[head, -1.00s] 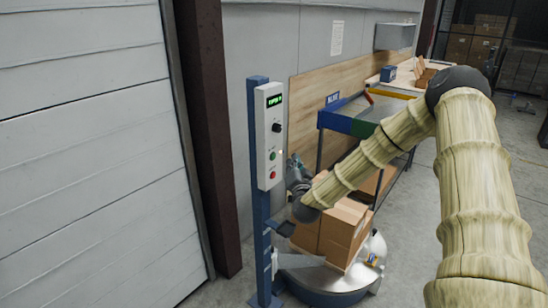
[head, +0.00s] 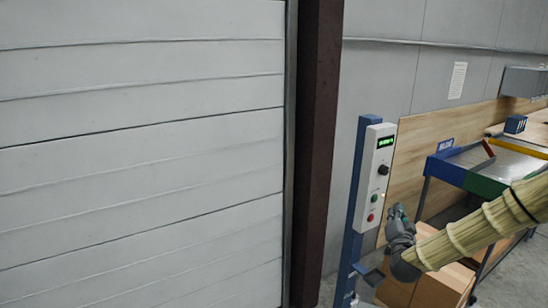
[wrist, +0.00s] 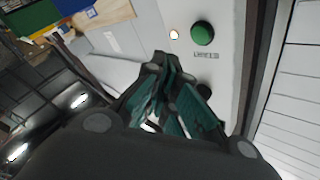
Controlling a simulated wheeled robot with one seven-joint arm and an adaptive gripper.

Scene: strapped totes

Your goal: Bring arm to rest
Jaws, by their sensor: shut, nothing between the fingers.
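My gripper (head: 398,216) is in front of the lower part of a white control box (head: 375,165) on a blue post (head: 346,270). The box has a green display, a black knob, a green button and a red button. In the wrist view my gripper's fingers (wrist: 165,75) are closed together and hold nothing. Beyond them are the box face, the green button (wrist: 202,33) and a small lit lamp (wrist: 174,34). I cannot tell whether the fingers touch the box. My arm comes in from the right edge of the head view.
Cardboard boxes (head: 440,288) stand below and behind my gripper. A bench with blue, green and yellow edges (head: 446,172) is to the right. A dark red column (head: 317,150) and a white panelled door (head: 140,150) are left of the post.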

